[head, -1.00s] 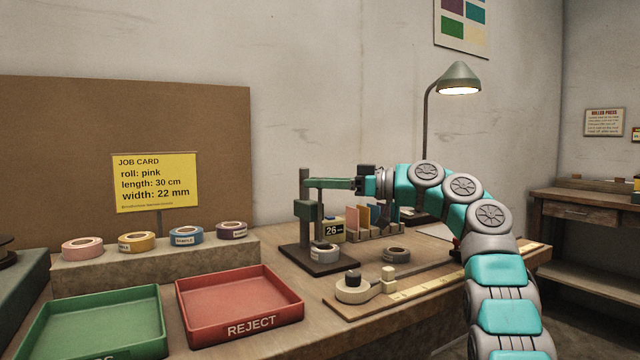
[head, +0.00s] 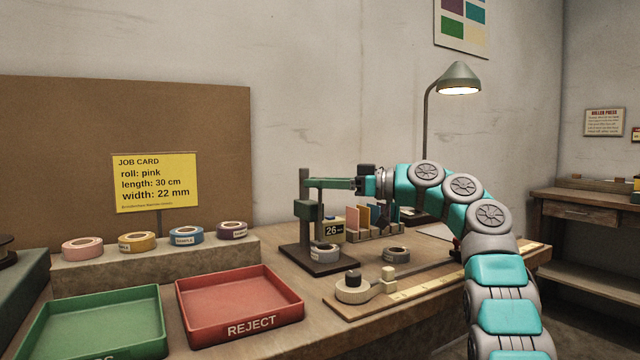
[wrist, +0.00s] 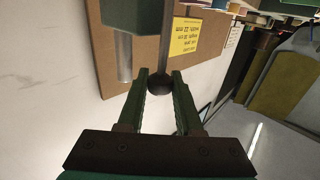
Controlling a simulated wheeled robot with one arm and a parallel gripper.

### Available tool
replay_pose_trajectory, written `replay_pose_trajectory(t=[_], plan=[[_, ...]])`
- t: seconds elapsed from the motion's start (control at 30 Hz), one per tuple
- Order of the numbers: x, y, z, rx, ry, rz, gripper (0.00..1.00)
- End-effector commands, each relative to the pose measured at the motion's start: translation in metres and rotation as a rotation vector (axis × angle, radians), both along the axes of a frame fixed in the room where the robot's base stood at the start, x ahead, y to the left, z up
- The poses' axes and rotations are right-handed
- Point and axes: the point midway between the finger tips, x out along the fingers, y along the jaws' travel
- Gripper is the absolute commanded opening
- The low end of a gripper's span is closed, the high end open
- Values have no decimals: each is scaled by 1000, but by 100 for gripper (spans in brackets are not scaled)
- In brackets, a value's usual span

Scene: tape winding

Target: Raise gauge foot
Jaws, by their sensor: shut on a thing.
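The gauge stands on the bench with a dark base (head: 325,262), an upright post and a green block (head: 308,211). Its small display (head: 333,230) reads 26. A grey tape roll (head: 325,253) sits on the base. My gripper (head: 309,183) reaches in from the right at the top of the gauge. In the wrist view, my gripper (wrist: 160,78) is shut on a dark round knob (wrist: 160,87) at the end of a thin grey rod (wrist: 167,45). The foot's contact with the roll is too small to tell.
A second grey roll (head: 397,254) lies right of the gauge. A wooden board (head: 420,288) with a beige roll is in front. The red REJECT tray (head: 240,328) and green tray (head: 92,345) are at the left. Coloured cards (head: 365,218) and a lamp (head: 459,78) stand behind.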

Motion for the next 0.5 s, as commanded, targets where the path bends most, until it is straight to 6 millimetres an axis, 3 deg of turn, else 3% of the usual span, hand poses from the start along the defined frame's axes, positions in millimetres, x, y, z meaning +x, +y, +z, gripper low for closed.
replay_pose_trajectory(t=[0.23,0.5], plan=[[0,0,2,0,-1,0,0],[0,1,29,1,-1,3,0]])
